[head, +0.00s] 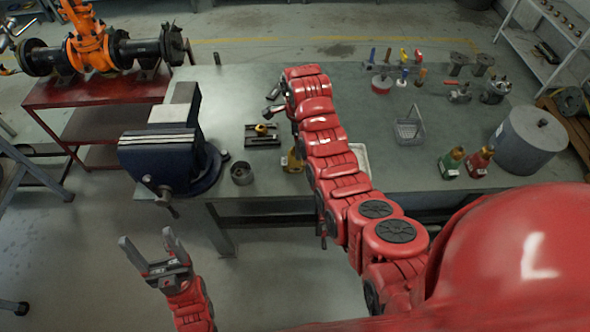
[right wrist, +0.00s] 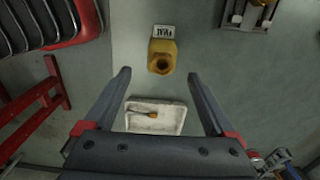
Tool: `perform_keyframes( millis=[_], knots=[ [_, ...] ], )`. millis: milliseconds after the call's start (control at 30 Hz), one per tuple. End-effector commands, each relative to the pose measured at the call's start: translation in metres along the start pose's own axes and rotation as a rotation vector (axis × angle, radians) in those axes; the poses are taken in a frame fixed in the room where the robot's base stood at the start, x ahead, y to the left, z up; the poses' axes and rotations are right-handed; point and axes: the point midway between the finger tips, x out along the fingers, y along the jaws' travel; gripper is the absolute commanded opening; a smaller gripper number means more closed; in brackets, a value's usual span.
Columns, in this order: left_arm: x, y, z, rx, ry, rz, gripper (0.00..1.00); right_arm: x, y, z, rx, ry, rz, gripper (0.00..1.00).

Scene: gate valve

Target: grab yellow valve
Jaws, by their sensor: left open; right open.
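The yellow valve (head: 293,162) stands on the grey workbench (head: 330,95), partly hidden by my right arm in the head view. In the right wrist view the yellow valve (right wrist: 162,57) shows a dark round opening and a white label at its far end. My right gripper (right wrist: 158,75) is open, with the valve just beyond the fingertips, near the middle of the gap. Nothing is between its fingers. In the head view my right gripper (head: 270,103) is above the bench. My left gripper (head: 150,240) is open and empty, low in front of the bench.
A white tray (right wrist: 155,117) with a small tool lies near the valve. A blue vise (head: 170,155), a metal cup (head: 242,173) and a dark fixture (head: 262,141) are to the left.

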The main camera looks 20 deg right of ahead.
Motion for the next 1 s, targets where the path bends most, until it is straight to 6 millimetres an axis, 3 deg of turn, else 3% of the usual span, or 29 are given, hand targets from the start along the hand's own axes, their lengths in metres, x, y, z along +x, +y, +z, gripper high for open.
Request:
perform_keyframes(
  millis=[700, 1000],
  knots=[
    [0.039, -0.002, -0.007, 0.000, 0.000, 0.000, 0.72, 0.052, -0.002, 0.007, -0.001, 0.000, 0.002, 0.90],
    [0.038, -0.002, -0.007, 0.000, 0.000, 0.000, 0.72, 0.072, -0.003, 0.007, -0.001, 0.000, -0.002, 0.90]
  ],
)
